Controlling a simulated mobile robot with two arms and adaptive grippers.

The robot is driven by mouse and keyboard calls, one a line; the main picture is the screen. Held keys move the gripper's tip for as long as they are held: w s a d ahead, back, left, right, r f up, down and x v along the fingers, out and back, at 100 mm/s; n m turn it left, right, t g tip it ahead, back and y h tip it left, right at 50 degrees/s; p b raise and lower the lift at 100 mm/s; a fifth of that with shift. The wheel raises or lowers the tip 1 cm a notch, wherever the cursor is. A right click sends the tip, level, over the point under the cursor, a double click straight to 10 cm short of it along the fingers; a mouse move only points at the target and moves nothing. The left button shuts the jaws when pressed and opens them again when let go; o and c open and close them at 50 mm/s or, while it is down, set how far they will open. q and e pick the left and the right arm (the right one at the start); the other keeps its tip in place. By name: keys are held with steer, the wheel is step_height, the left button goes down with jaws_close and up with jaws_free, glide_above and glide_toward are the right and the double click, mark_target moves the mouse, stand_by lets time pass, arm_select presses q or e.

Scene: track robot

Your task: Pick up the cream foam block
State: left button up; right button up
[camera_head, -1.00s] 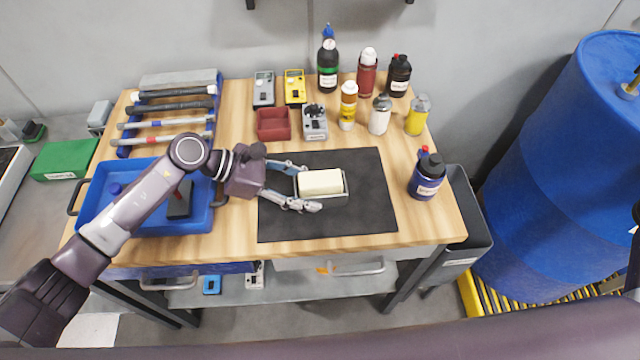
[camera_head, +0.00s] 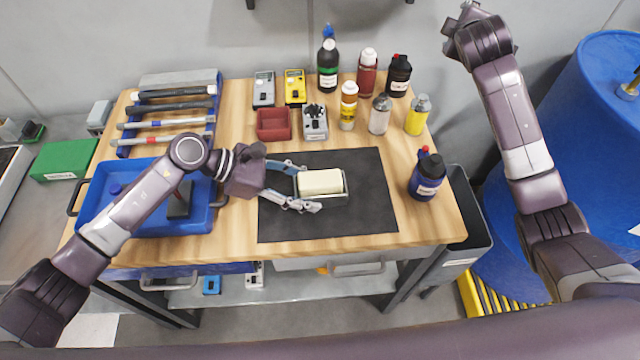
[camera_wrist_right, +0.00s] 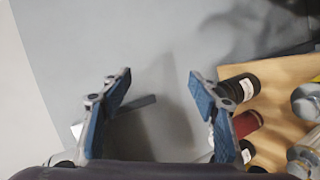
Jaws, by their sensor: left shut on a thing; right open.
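The cream foam block (camera_head: 320,181) lies in a shallow metal tray (camera_head: 346,196) on the black mat. My left gripper (camera_head: 308,188) reaches in from the left, one finger on each side of the tray's left end. It is shut on the tray; the exact contact is hard to see. My right gripper (camera_wrist_right: 160,88) is open and empty in the right wrist view. In the head view my right gripper (camera_head: 466,20) is raised at the top, far from the block and beyond the bench's back right.
Several bottles (camera_head: 380,114) stand at the back right of the bench, and a dark blue bottle (camera_head: 427,178) stands right of the mat (camera_head: 370,215). A blue tray (camera_head: 150,228) lies at the left. A blue drum (camera_head: 570,150) stands at the right. The mat's right part is clear.

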arm_select(q)
steer(key=shift+w, duration=0.1)
arm_select(e)
steer(key=s+a+f+n+g+y, duration=0.1)
steer(key=s+a+n+g+y, duration=0.2)
steer(key=a, duration=1.1)
steer(key=s+a+n+g+y, duration=0.15)
steer(key=a+y, duration=0.25)
steer(key=a, duration=1)
steer(key=n+g+h, duration=0.2)
steer(key=g+h, duration=0.1)
steer(key=g, duration=0.5)
glide_above(320, 178)
steer(key=f, duration=1)
steer(key=shift+w+f, duration=0.1)
steer(key=shift+w, duration=0.25)
steer(key=shift+s+f, duration=0.15)
steer(key=shift+f, duration=1.35)
steer(key=shift+s+f, duration=0.15)
steer(key=shift+f, duration=1.3)
steer(key=shift+c, duration=0.7)
